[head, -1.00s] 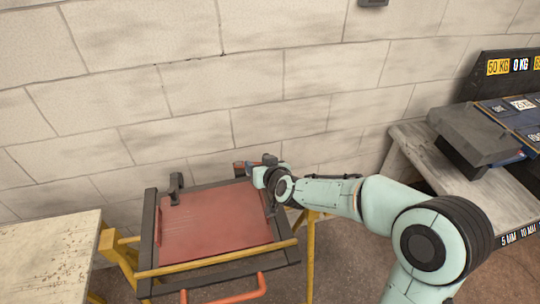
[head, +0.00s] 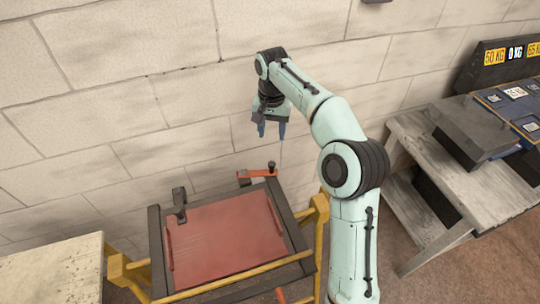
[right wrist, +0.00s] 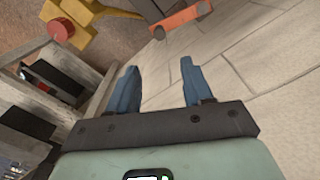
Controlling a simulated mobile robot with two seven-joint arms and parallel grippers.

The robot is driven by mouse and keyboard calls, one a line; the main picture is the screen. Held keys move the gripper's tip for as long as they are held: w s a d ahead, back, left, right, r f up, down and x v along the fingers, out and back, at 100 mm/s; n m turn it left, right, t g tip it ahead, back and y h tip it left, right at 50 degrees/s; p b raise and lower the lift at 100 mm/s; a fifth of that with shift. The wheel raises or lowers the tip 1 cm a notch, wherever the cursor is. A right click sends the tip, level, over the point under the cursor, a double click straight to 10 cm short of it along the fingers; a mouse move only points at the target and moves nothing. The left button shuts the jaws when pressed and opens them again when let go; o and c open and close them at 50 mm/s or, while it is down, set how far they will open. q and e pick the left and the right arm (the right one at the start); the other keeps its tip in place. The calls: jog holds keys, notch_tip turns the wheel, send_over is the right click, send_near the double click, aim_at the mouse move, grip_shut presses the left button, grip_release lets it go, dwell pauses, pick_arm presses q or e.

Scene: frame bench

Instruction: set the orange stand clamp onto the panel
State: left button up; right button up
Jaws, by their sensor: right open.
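The orange stand clamp (head: 256,174) is at the far right corner of the dark frame around the red panel (head: 225,240). Its bar lies roughly level and a dark knob stands at its right end. It also shows at the top of the right wrist view (right wrist: 180,22). My right gripper (head: 271,132) is open and empty, fingers pointing down, above and apart from the clamp. Its two blue fingers also show in the right wrist view (right wrist: 160,68), with nothing between them. My left gripper is not in view.
A dark clamp (head: 179,203) stands at the frame's far left corner. Yellow trestle legs (head: 320,212) hold the frame. A pale table (head: 55,270) is at the left, a wooden bench (head: 470,190) at the right. The block wall rises close behind the panel.

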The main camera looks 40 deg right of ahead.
aim_at(272, 163)
notch_tip(272, 163, down, 12)
jog(key=b, duration=0.2)
jog(key=shift+s+b, duration=0.15)
jog(key=shift+b, duration=0.15)
jog(key=shift+f, duration=0.5)
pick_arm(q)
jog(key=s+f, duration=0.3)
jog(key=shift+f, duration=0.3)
pick_arm(e)
grip_shut()
